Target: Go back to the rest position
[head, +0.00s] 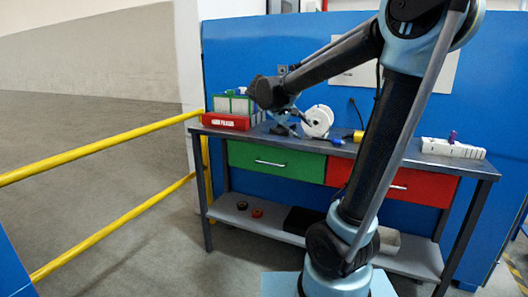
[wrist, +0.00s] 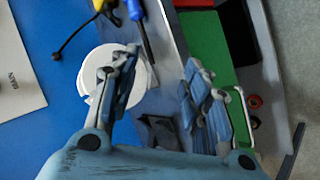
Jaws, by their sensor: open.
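My gripper (wrist: 160,95) is open in the wrist view, with its two fingers apart and nothing held between them. In the head view my gripper (head: 285,122) is above the left part of the workbench (head: 350,150), close to a white pulley disc (head: 318,121). In the wrist view the white disc (wrist: 97,75) lies partly behind the left finger. My arm reaches across the bench from the right and hides part of its middle. I cannot tell from these views whether the gripper touches the disc.
A red box (head: 226,121) with green and white panels stands at the bench's left end. A white tray (head: 453,149) is at the right end. Green (head: 270,160) and red (head: 410,186) drawers are below. A yellow railing (head: 100,145) runs at left. A blue-handled screwdriver (wrist: 136,12) lies near the disc.

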